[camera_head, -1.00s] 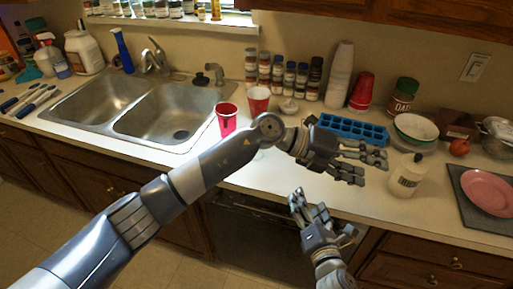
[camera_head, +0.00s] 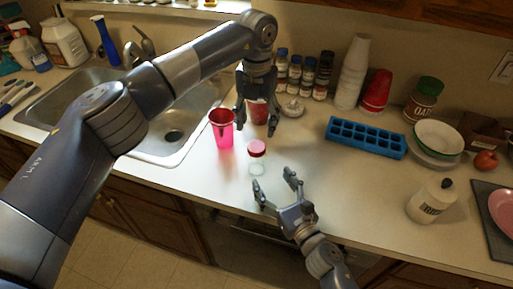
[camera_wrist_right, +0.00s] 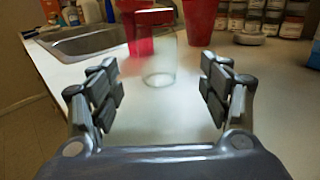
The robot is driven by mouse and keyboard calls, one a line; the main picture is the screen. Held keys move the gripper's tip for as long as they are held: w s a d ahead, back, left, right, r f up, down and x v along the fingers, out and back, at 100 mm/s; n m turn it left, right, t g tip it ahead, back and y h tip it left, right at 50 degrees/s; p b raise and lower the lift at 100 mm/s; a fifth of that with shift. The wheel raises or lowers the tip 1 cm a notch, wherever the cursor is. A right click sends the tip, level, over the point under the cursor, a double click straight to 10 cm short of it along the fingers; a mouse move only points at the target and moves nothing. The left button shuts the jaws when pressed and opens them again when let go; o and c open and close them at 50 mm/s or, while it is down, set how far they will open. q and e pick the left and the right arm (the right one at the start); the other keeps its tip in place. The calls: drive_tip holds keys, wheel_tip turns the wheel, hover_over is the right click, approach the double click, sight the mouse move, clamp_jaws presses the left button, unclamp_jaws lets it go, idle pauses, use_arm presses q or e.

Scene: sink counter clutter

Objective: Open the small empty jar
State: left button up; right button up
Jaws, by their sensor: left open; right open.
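The small empty jar (camera_head: 257,168) is clear with a red lid (camera_head: 257,147) and stands upright on the white counter. My left gripper (camera_head: 256,120) hangs fingers-down above and behind the lid, open, with a gap to the lid. My right gripper (camera_head: 276,184) is open at the counter's front side, its fingers pointing toward the jar's lower body. In the right wrist view the clear jar (camera_wrist_right: 158,62) stands ahead between the spread fingers, beyond their tips; its top is blurred.
A pink cup (camera_head: 222,130) stands left of the jar, a red cup (camera_head: 258,112) behind it. The sink (camera_head: 165,150) is further left. A blue ice tray (camera_head: 366,138) and a white bottle (camera_head: 430,202) are right, with bare counter between them and the jar.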

sight(261, 165)
use_arm(q)
drive_tip(key=shift+r, duration=0.3)
use_arm(e)
drive_tip(key=shift+r, duration=0.15)
use_arm(q)
drive_tip(key=shift+s+r, duration=0.2)
drive_tip(key=shift+s, duration=0.05)
use_arm(e)
drive_tip(key=shift+a+r, duration=0.15)
use_arm(q)
drive_tip(key=shift+s+r, duration=0.1)
drive_tip(key=shift+s, duration=0.15)
use_arm(e)
drive_tip(key=shift+w+a+r, duration=0.15)
drive_tip(key=shift+w+a, duration=0.05)
use_arm(q)
drive_tip(key=shift+w+f, duration=0.2)
drive_tip(key=shift+w, duration=0.05)
use_arm(e)
drive_tip(key=x, duration=0.8)
drive_tip(key=shift+w, duration=0.3)
use_arm(q)
drive_tip(key=shift+s+r, duration=0.1)
drive_tip(key=shift+s, duration=0.05)
use_arm(e)
drive_tip(key=shift+w+a, duration=0.3)
drive_tip(key=shift+w, duration=0.2)
